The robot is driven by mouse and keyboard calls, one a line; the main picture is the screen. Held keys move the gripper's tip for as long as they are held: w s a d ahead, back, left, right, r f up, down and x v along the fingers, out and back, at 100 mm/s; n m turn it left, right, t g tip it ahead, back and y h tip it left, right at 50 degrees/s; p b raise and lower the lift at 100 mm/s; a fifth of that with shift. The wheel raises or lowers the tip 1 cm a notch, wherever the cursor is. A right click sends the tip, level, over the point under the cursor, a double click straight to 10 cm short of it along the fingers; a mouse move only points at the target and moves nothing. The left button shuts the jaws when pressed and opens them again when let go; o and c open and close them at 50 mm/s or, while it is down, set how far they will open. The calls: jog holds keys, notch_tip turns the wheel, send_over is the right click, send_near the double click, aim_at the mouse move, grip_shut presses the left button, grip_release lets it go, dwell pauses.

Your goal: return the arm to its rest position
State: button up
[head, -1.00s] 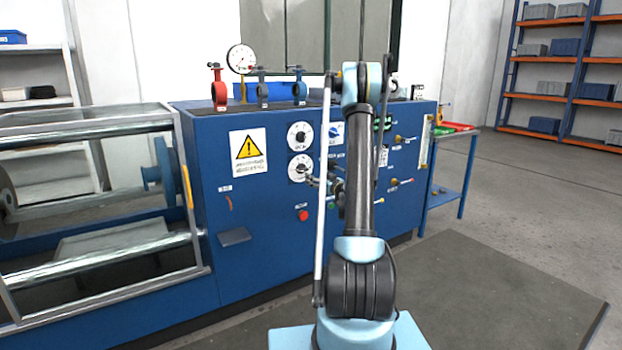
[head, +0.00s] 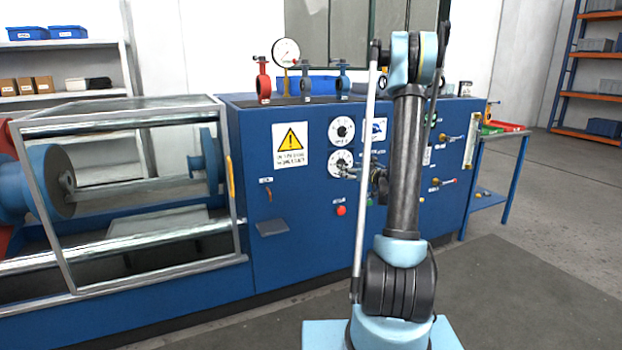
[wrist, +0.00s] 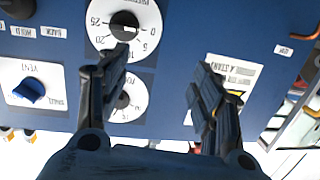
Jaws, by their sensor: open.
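My gripper (wrist: 158,78) is open in the wrist view, its two dark fingers apart with nothing between them. It is in front of the blue control panel (wrist: 185,30). A round dial (wrist: 125,22) with a dark knob shows upside down near the left finger. A second dial (wrist: 130,98) is partly hidden behind that finger. In the head view my arm (head: 405,160) stands upright with its elbow high. The gripper (head: 350,170) is small there, near the lower dial and partly hidden by the arm.
Red (head: 262,85) and dark blue (head: 305,88) butterfly valves stand on the cabinet top beside a pressure gauge (head: 286,52). A glass-guarded machine (head: 140,195) is at left. A blue side table (head: 490,165) is at right. Open floor lies at far right.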

jog(key=s+a+r+g+h, duration=0.1)
jog(key=s+a+g, duration=0.3)
jog(key=s, duration=0.7)
jog(key=s+a+r+g, duration=0.25)
jog(key=s+a, duration=0.25)
jog(key=s, duration=0.7)
jog(key=s+d+f+m+g+h, duration=0.1)
jog(key=s+d+f+g+h, duration=0.1)
jog(key=s, duration=0.7)
jog(key=s+d+f+m+g+h, duration=0.2)
jog(key=s+d+f, duration=0.1)
jog(key=s, duration=0.7)
jog(key=s+d+f+m+g+h, duration=0.2)
jog(key=s+d+f+h, duration=0.1)
jog(key=s, duration=0.7)
jog(key=shift+f, duration=0.7)
jog(key=shift+w+d, duration=0.1)
jog(key=shift+w+f, duration=0.2)
jog(key=shift+w, duration=0.25)
